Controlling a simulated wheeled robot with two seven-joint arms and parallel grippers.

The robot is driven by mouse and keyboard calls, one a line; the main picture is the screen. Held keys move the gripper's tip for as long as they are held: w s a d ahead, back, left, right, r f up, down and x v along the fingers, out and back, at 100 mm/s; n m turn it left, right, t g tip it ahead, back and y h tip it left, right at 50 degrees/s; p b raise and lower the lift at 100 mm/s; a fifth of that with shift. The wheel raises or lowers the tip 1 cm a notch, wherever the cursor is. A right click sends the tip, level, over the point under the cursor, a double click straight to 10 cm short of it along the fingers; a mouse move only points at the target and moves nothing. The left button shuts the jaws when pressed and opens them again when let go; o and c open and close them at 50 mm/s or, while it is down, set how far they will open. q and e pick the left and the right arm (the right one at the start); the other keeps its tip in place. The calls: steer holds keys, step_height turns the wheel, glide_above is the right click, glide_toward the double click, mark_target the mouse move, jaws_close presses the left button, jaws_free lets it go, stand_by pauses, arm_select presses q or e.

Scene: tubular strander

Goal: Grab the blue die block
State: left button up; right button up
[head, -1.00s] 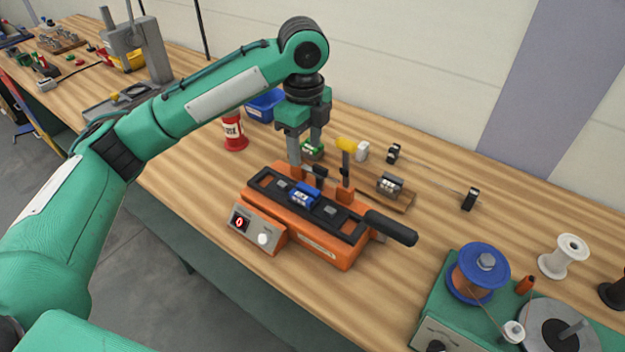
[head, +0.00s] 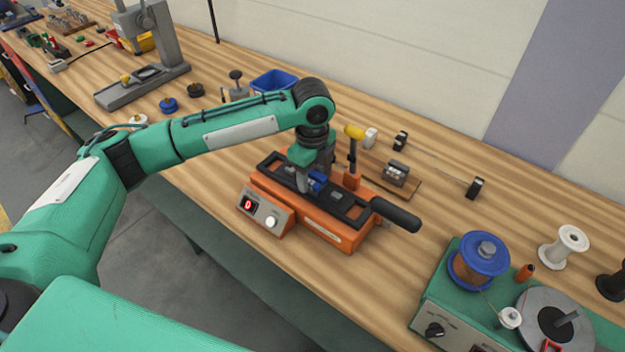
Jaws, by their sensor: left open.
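The blue die block (head: 318,180) sits in the black top frame of the orange machine (head: 331,233), partly hidden by my gripper. My left gripper (head: 310,184) points down over the machine with its fingers at the blue die block. The fingers are open; whether they touch the block I cannot tell. My right gripper is not in view.
A black handle (head: 396,214) sticks out at the machine's right. A yellow-topped lever (head: 354,133) stands close behind the gripper. A grey die block (head: 396,173) rests on a wooden board behind right. A green machine with a blue spool (head: 479,260) stands at front right.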

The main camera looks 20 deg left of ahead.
arm_select(q)
steer(key=shift+f, duration=0.25)
jaws_close()
steer(key=shift+r, duration=0.1)
